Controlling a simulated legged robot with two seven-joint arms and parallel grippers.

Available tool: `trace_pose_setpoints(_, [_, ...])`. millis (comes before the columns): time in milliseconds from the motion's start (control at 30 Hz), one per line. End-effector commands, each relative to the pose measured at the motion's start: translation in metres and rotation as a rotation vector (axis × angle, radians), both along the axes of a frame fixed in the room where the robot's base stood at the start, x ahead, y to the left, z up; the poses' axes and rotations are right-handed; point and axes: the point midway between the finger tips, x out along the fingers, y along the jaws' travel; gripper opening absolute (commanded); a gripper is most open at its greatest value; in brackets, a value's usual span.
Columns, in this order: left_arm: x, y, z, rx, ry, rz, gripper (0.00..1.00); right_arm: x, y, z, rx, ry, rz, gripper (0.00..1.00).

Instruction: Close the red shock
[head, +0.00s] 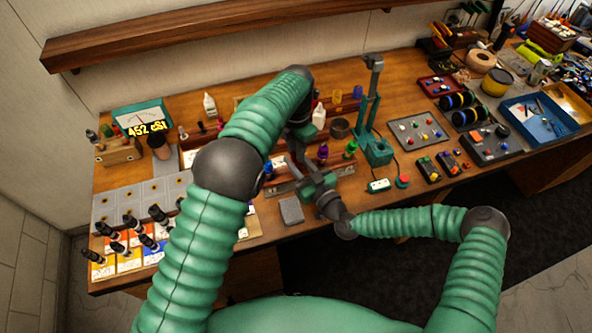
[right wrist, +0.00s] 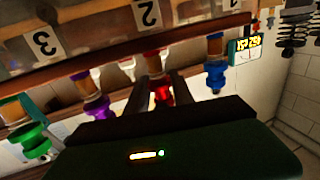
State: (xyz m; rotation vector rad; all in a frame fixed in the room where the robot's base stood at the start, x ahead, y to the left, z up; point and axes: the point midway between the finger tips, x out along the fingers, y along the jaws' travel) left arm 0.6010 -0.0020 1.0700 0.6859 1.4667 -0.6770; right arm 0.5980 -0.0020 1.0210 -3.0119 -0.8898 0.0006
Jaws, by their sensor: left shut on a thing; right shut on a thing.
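The red shock (right wrist: 162,92) shows in the right wrist view between the two dark fingers of my right gripper (right wrist: 160,98), which is shut on it. In the head view the right gripper (head: 300,172) reaches in from the lower right at the wooden rack, and the arms hide the red shock. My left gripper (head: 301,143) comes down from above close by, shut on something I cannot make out. A purple shock (right wrist: 95,98) and a green shock (right wrist: 31,138) are left of the red one in the wrist view; a blue shock (right wrist: 214,72) is right of it.
Numbered labels 3 (right wrist: 44,44) and 2 (right wrist: 146,13) mark the rack. A green stand (head: 374,150) is right of it. A grey block (head: 291,210) lies in front.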

Motion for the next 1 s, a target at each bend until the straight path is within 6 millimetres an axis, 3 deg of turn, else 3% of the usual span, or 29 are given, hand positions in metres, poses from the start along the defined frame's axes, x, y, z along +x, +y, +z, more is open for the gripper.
trace_pose_setpoints(100, [0.0019,0.002,0.0004,0.002,-0.004,-0.11,0.0,-0.0003,-0.0002,-0.0004,-0.001,0.001,0.0,0.0])
trace_pose_setpoints(200, [0.0027,0.0027,0.0003,0.003,-0.002,-0.357,0.0,-0.0004,-0.0001,-0.0004,-0.001,0.001,0.0,0.0])
trace_pose_setpoints(1000, [0.0046,0.0048,0.0011,0.008,-0.008,-0.332,0.0,-0.0011,0.0,-0.0009,0.0,0.002,0.001,0.0])
